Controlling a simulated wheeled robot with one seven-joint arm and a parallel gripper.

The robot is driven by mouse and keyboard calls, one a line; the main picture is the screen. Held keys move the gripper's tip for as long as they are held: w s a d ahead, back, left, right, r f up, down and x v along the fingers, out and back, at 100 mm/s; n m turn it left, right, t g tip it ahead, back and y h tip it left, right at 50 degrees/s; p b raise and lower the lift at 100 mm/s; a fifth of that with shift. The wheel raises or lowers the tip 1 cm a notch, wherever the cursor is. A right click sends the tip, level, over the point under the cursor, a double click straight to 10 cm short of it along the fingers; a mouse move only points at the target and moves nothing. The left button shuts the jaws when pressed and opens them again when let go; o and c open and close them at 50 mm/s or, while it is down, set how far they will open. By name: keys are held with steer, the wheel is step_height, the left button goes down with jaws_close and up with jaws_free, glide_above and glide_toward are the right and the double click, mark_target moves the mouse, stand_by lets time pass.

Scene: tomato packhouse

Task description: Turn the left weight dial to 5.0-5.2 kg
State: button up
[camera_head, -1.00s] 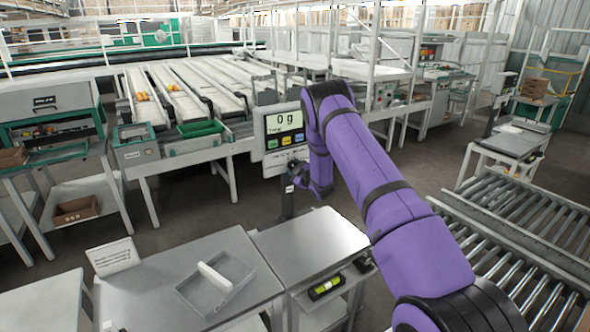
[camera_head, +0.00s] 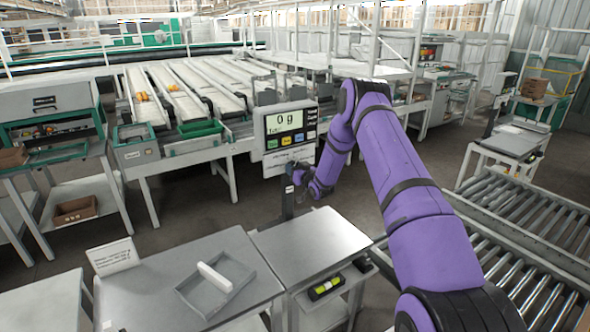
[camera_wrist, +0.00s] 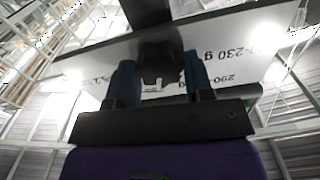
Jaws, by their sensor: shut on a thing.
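A grey scale display (camera_head: 285,124) reads 0 g and stands on a post behind the steel table. A pale label plate (camera_head: 283,162) hangs below its screen. My gripper (camera_head: 294,177) is at the post, just under this plate; its fingertips are too small to make out there. In the wrist view, my gripper (camera_wrist: 160,75) has its two blue-grey fingers on either side of a dark dial knob (camera_wrist: 160,62) and is shut on it. Printed weight ranges, such as "230 g" and "290", show on the panel beside the knob. The dial's pointer and setting cannot be read.
A steel table (camera_head: 315,240) stands in front of the display. A grey tray (camera_head: 205,306) with a white block lies on the left table, beside a printed sign (camera_head: 112,256). A roller conveyor (camera_head: 530,225) is at right.

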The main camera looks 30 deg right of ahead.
steer(key=m, duration=1)
steer(key=shift+f+m, duration=0.15)
steer(key=shift+m, duration=0.45)
steer(key=o, duration=0.9)
steer(key=s, duration=1.1)
steer(key=shift+d, duration=0.2)
